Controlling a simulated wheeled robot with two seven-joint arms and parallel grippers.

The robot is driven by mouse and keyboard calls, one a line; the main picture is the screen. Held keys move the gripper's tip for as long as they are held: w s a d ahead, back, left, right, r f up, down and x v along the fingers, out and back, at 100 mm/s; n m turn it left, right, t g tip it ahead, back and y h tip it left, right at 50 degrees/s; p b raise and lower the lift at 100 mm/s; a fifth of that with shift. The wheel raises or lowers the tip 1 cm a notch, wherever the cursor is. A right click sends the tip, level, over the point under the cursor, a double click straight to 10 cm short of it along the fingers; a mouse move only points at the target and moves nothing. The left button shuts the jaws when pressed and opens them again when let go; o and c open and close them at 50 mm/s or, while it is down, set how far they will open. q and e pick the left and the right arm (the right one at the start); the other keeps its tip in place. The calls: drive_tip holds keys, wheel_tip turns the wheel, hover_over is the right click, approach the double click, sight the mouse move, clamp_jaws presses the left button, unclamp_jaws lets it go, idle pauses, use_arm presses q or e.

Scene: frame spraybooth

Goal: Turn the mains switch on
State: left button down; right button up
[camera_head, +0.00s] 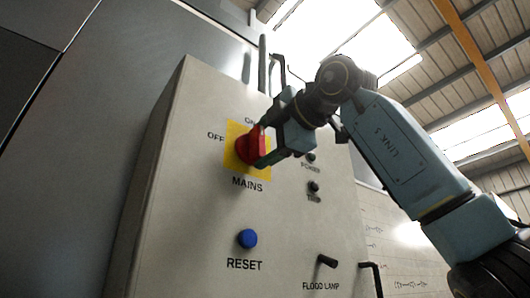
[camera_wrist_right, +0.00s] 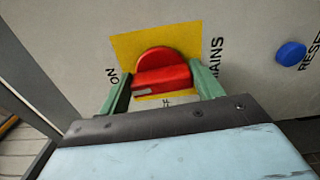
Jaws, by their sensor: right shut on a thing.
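The mains switch (camera_head: 247,148) is a red rotary knob on a yellow square plate, high on the beige panel. OFF is printed to the plate's left, ON above it and MAINS below it. My right gripper (camera_head: 262,152) is shut on the red handle, partly covering it and the ON label. In the right wrist view the red handle (camera_wrist_right: 162,78) sits between the two green fingers. Its raised bar runs roughly along the line from ON to MAINS, so about upright on the panel. The OFF label is mostly hidden there. My left gripper is not in view.
Below the switch is a blue RESET button (camera_head: 247,239). A black FLOOD LAMP toggle (camera_head: 327,261) is at lower right. Two small dark lamps, POWER (camera_head: 311,157) and TRIP (camera_head: 313,187), are right of the switch. A dark handle (camera_head: 372,279) stands at the panel's right edge.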

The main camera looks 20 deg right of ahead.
drive_tip(key=shift+m, duration=0.5)
drive_tip(key=o, duration=1)
drive_tip(key=b+v, duration=0.3)
drive_tip(key=v, duration=1)
drive_tip(key=shift+s+d+b, duration=0.1)
drive_tip(key=shift+s+b, duration=0.1)
drive_tip(key=shift+b, duration=0.1)
